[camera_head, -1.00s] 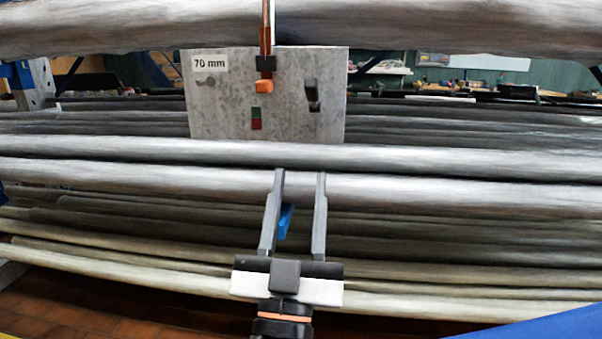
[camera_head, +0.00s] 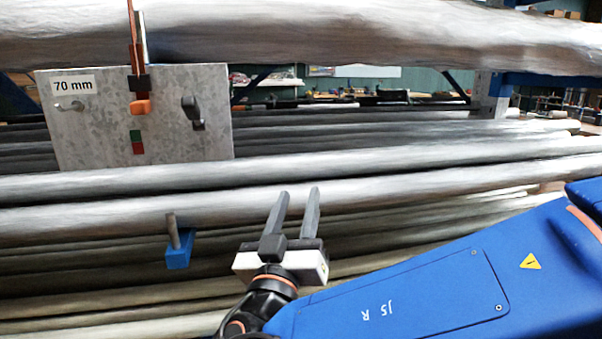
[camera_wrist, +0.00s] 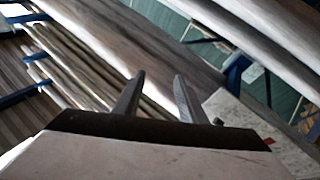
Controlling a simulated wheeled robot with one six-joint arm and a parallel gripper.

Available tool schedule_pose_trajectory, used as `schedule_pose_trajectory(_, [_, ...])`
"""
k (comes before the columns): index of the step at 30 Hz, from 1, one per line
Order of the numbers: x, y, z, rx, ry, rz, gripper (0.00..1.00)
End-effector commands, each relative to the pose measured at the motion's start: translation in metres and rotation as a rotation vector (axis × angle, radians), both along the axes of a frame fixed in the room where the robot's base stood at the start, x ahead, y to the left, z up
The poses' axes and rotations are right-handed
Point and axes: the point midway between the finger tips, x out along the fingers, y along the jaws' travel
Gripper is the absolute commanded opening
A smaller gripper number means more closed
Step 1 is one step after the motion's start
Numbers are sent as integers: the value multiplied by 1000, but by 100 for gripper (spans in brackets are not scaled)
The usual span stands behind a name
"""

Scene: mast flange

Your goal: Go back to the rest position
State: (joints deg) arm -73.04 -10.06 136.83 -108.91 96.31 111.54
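My gripper (camera_head: 297,197) is open, with its two grey fingers apart and nothing between them. In the head view it stands in front of the stacked grey pipes, right of the blue block. The wrist view also shows the open fingers of my gripper (camera_wrist: 160,85), with pipes beyond them. My blue arm link fills the lower right of the head view.
A grey metal plate (camera_head: 90,130) labelled 70 mm is at the upper left, with an orange-tipped lever (camera_head: 140,106) and a black part (camera_head: 192,112) on it. A blue block (camera_head: 179,252) with a short grey pin is left of my gripper. Long pipes (camera_head: 350,160) span the view.

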Motion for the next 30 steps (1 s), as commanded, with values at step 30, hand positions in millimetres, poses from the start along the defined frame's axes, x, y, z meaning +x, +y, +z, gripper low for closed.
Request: schedule_pose_trajectory(30, [-48,-332,-195,-20,1298,-519,38])
